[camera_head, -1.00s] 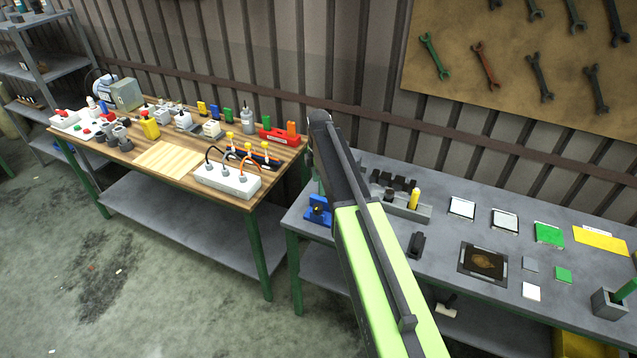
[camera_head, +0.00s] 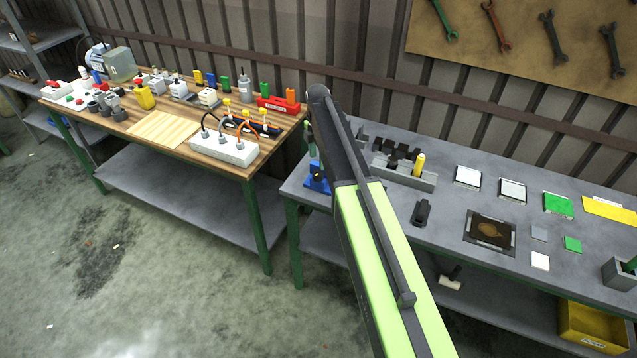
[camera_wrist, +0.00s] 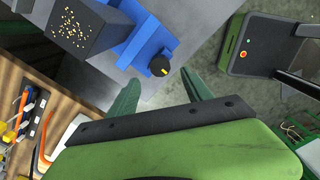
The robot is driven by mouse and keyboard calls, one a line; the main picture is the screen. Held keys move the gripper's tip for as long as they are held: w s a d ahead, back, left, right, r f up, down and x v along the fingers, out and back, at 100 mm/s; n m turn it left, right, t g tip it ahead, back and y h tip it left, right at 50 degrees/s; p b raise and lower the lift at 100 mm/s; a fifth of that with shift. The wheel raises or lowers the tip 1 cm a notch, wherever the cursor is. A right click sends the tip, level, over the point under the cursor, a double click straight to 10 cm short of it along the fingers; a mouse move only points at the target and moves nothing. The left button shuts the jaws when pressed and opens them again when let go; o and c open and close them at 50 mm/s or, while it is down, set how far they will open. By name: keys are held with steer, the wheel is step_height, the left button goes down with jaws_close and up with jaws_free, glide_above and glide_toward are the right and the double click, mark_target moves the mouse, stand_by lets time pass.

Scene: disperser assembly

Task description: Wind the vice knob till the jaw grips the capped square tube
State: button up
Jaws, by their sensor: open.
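The blue vice (camera_head: 317,178) sits at the left end of the grey bench, partly hidden behind my arm. In the wrist view, the vice (camera_wrist: 140,42) fills the top, with its round black knob (camera_wrist: 158,67) bearing a yellow mark. A dark square piece with gold specks on its face (camera_wrist: 85,32), apparently the capped square tube, is at the vice's far side. I cannot tell whether the jaw touches it. My gripper (camera_wrist: 160,80) is open and empty, its green fingers on either side of the line to the knob, the knob just at their tips. Contact is not clear.
A wooden table (camera_head: 160,128) with a white power strip (camera_head: 224,148) and cables stands left of the grey bench (camera_head: 450,210). A grey holder with a yellow piece (camera_head: 418,165) and several flat tiles lie right of my arm. Floor is open in front.

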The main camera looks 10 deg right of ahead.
mark_target(318, 173)
step_height(318, 173, down, 8)
steer(key=b, duration=0.5)
steer(key=shift+r+b, duration=0.25)
steer(key=shift+b, duration=0.15)
steer(key=shift+r, duration=0.15)
jaws_close()
